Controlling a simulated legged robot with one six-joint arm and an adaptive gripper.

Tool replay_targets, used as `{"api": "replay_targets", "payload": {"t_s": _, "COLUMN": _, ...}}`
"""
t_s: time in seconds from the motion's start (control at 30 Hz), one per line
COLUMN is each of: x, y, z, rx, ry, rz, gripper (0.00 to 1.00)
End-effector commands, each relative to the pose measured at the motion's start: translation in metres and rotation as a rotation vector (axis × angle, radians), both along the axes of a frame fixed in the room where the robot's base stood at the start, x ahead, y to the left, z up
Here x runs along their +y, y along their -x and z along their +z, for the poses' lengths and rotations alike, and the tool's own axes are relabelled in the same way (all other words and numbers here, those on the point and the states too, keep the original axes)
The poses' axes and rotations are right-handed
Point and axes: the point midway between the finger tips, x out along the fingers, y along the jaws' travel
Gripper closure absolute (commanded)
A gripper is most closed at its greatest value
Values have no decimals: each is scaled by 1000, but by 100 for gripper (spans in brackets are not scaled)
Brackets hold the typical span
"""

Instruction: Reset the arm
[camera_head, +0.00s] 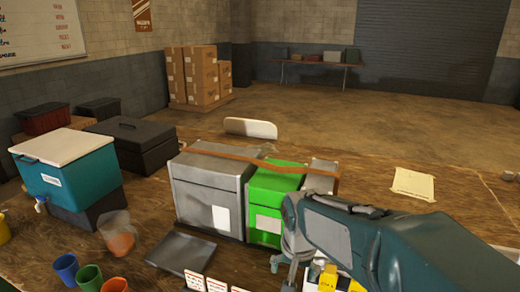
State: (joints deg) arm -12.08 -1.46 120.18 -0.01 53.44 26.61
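My arm (365,240) reaches in from the right edge, low over the wooden table (385,170). My gripper (285,268) is at its left end, pointing down in front of a green box (268,200). Its fingers are small and partly hidden by the arm, so I cannot tell whether they are open or shut. I see nothing clearly held. Yellow items (328,278) show just below the arm, partly covered by it.
A grey box (208,190) stands left of the green one, with an orange strap (235,159) across the tops. A dark tray (180,253), coloured cups (90,278), a clear pitcher (117,235) and a teal cooler (70,170) are on the left. A paper (413,184) lies on the right.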

Motion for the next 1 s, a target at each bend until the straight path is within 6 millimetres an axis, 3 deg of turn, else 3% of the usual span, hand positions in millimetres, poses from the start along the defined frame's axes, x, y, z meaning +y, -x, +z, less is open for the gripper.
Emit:
{"api": "replay_targets", "payload": {"t_s": 0.1, "x": -19, "y": 24, "z": 23, "rx": -65, "ry": 0, "rz": 37, "gripper": 0}}
{"api": "replay_targets", "payload": {"t_s": 0.3, "x": -45, "y": 66, "z": 48, "rx": -169, "ry": 18, "rz": 105, "gripper": 0}}
{"api": "replay_targets", "payload": {"t_s": 0.6, "x": -74, "y": 128, "z": 62, "rx": -314, "ry": 77, "rz": 200, "gripper": 0}}
{"api": "replay_targets", "payload": {"t_s": 0.8, "x": -81, "y": 148, "z": 61, "rx": -358, "ry": 104, "rz": 233, "gripper": 0}}
{"api": "replay_targets", "payload": {"t_s": 1.0, "x": -81, "y": 149, "z": 61, "rx": -360, "ry": 107, "rz": 236, "gripper": 0}}
